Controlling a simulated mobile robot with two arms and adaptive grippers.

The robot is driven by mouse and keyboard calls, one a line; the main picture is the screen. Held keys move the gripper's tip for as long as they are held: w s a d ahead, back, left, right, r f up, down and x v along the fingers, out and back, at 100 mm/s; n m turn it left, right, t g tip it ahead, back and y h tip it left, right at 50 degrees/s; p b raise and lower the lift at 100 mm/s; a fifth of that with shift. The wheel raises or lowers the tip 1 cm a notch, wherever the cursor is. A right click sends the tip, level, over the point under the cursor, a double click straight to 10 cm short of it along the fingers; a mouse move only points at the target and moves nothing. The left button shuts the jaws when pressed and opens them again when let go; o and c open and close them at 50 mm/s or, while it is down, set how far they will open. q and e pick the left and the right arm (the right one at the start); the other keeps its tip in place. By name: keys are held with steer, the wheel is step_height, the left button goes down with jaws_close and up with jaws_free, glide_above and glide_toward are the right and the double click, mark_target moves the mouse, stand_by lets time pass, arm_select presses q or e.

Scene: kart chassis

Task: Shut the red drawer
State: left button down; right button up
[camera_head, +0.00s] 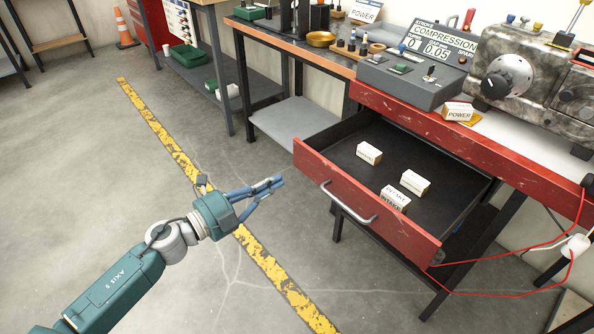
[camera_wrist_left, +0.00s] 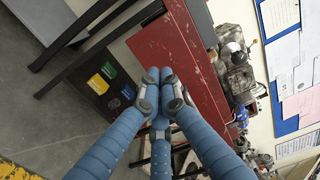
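The red drawer (camera_head: 358,197) stands pulled well out of the bench in the head view. Its front is scratched red with a curved metal handle (camera_head: 348,203). The black inside shows, with three small white boxes lying in it. My left gripper (camera_head: 279,182) is in front of the drawer, to the left of the handle, apart from it and over the floor. Its blue fingers are together at the tips with nothing between them. In the left wrist view the fingers (camera_wrist_left: 160,76) converge before a worn red surface (camera_wrist_left: 188,50); I cannot tell which part that is. My right gripper is not in view.
A grey control box (camera_head: 412,82) and a machine with a dial (camera_head: 508,76) stand on the bench above the drawer. Red cables (camera_head: 500,294) hang at the right. A grey shelf (camera_head: 290,122) is behind the drawer's left side. The floor in front is clear.

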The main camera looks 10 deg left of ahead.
mark_target(306, 164)
arm_select(q)
steer(key=x, duration=0.6)
steer(key=shift+w+d, duration=0.1)
steer(key=shift+w, duration=0.1)
steer(key=shift+w+d, duration=0.45)
steer(key=shift+w, duration=0.1)
steer(key=shift+w, duration=0.1)
